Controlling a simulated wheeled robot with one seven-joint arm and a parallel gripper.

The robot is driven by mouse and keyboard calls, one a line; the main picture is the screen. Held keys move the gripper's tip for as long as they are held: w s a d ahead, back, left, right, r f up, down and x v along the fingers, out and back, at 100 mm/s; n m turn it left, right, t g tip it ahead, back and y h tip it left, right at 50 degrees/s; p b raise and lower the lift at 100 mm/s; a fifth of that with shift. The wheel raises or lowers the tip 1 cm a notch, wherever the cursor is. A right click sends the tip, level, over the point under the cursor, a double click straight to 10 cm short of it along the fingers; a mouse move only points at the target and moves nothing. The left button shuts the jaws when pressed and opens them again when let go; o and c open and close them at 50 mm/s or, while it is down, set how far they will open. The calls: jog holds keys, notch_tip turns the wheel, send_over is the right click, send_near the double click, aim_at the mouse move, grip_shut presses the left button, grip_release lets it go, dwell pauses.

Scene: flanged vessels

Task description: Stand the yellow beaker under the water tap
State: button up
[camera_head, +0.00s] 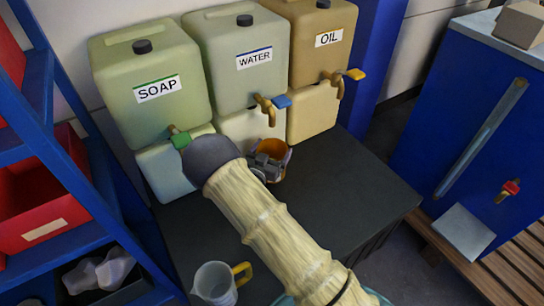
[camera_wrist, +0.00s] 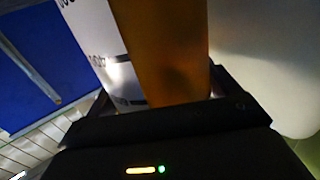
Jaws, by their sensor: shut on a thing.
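My gripper (camera_head: 265,166) is shut on the yellow beaker (camera_head: 276,148), which looks amber in this light. In the head view it is on or just above the dark bench, a little below the water tap (camera_head: 265,106), and its rim faces up. The tap has a blue lever and sits on the can labelled WATER. In the wrist view the beaker (camera_wrist: 165,50) fills the middle between the jaws, with a white marked panel on its left side. The gripper hides the beaker's lower part, so I cannot tell whether its base touches the bench.
The soap can (camera_head: 150,75) with a green tap stands left, and the oil can (camera_head: 318,40) with a yellow tap stands right. A clear jug (camera_head: 214,284) with a yellow handle stands at the bench front. The bench's right side (camera_head: 350,190) is clear. A blue shelf (camera_head: 50,150) is at left.

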jog(key=shift+f, duration=1.35)
jog(key=shift+f+b, duration=0.2)
jog(key=shift+b, duration=0.1)
jog(key=o, duration=1.6)
jog(key=shift+r, duration=0.25)
jog(key=p+v, duration=0.1)
jog(key=v, duration=1.1)
jog(key=shift+f+p, duration=0.15)
jog(key=shift+p, duration=0.15)
